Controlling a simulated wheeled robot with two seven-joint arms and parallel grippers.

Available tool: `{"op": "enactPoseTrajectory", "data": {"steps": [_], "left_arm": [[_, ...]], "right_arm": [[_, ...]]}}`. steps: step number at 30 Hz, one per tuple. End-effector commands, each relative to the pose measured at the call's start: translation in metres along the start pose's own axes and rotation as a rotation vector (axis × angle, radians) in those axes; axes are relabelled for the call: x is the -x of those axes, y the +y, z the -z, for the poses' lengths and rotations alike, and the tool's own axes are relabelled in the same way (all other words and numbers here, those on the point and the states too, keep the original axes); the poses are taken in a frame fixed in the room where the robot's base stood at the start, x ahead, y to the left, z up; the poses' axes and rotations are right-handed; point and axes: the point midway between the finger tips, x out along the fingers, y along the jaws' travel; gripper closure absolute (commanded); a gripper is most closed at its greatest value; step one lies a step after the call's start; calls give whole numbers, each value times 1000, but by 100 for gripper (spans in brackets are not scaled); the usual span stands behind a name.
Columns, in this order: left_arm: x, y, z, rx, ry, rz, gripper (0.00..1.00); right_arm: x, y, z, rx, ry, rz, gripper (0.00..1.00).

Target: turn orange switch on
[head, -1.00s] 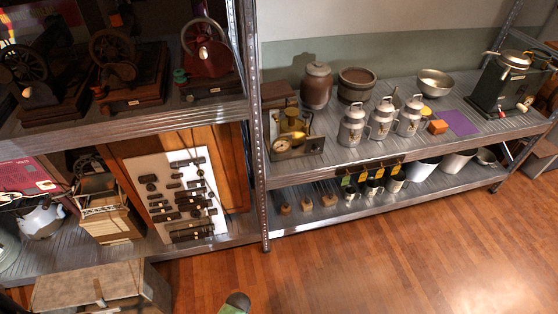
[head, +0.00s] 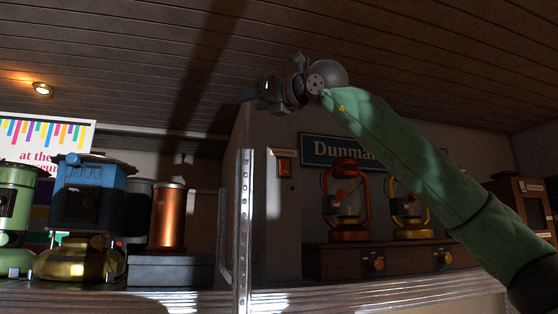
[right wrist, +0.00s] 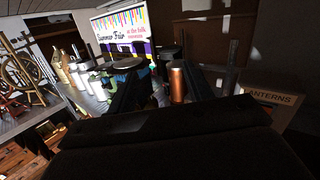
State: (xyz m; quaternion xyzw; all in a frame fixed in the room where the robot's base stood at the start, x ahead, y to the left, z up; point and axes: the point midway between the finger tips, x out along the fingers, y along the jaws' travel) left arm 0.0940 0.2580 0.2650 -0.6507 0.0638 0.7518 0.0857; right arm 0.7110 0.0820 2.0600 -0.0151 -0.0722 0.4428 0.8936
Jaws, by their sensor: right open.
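In the head view, an orange rocker switch (head: 285,166) sits on the side of a grey upright panel, under a small label. An orange-red knob (head: 374,264) is on the wooden base below an orange lantern (head: 345,200). My left gripper is out of view.
A metal shelf post (head: 244,230) stands left of the panel. A copper cylinder (head: 168,217) and a blue lantern-like device (head: 88,195) stand on the shelf at left. A blue sign (head: 338,152) hangs behind my right arm. A "LANTERNS" label (right wrist: 272,98) shows in the wrist view.

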Motion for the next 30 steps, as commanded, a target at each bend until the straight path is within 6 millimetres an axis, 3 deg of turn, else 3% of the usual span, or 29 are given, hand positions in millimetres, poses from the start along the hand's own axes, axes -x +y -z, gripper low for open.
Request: {"op": "enactPoseTrajectory", "data": {"steps": [3, 6, 10, 15, 20, 25, 30], "left_arm": [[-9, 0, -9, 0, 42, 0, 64], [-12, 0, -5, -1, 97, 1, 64], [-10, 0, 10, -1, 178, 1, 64], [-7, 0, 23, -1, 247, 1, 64], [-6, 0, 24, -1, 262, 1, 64], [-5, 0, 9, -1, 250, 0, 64], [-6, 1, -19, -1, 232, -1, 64]], "right_arm": [[2, -42, 25, -7, 141, 164, 49], [12, -70, 46, -24, 257, 302, 49], [30, -93, 70, -60, 386, 453, 49], [49, -105, 91, -124, 503, 560, 49], [53, -108, 96, -169, 526, 592, 49], [45, -113, 100, -174, 524, 591, 49], [32, -121, 108, -174, 525, 590, 49]]}}
